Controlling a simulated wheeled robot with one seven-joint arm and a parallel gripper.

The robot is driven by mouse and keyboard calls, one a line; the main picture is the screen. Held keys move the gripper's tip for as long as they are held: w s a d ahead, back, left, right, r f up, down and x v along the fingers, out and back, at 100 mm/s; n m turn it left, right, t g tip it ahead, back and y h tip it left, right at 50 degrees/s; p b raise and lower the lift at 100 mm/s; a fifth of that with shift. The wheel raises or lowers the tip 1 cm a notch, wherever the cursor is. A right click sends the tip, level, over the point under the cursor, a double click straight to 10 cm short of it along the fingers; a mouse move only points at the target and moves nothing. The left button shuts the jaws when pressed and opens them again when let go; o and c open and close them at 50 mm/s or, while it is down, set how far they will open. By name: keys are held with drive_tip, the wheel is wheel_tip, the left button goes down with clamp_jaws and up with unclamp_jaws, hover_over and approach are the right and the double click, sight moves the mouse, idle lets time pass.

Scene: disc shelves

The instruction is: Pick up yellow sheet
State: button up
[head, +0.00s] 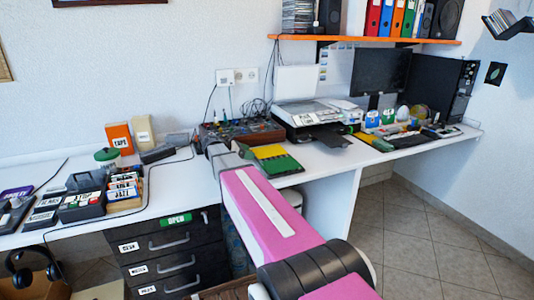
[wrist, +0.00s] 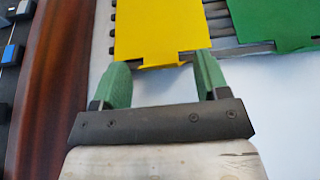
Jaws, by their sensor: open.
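In the wrist view, the yellow sheet (wrist: 160,28) lies flat on a slotted grey holder, with a small tab at its near edge. My gripper (wrist: 162,75) is open, its two green fingers apart on either side of that tab and just short of the sheet's main part. Nothing is held. In the head view, the yellow sheet (head: 268,152) is on the white counter beside a green sheet (head: 281,165). The green sheet (wrist: 278,22) is also at the upper right of the wrist view. My arm hides the gripper's fingers in the head view.
A wooden-sided mixer (head: 240,134) stands left of the sheets; its wooden side (wrist: 50,75) is close to my left finger. A printer (head: 310,117) stands to the right. White counter (wrist: 285,80) is bare below the green sheet.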

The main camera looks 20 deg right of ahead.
drive_tip(key=c, duration=1)
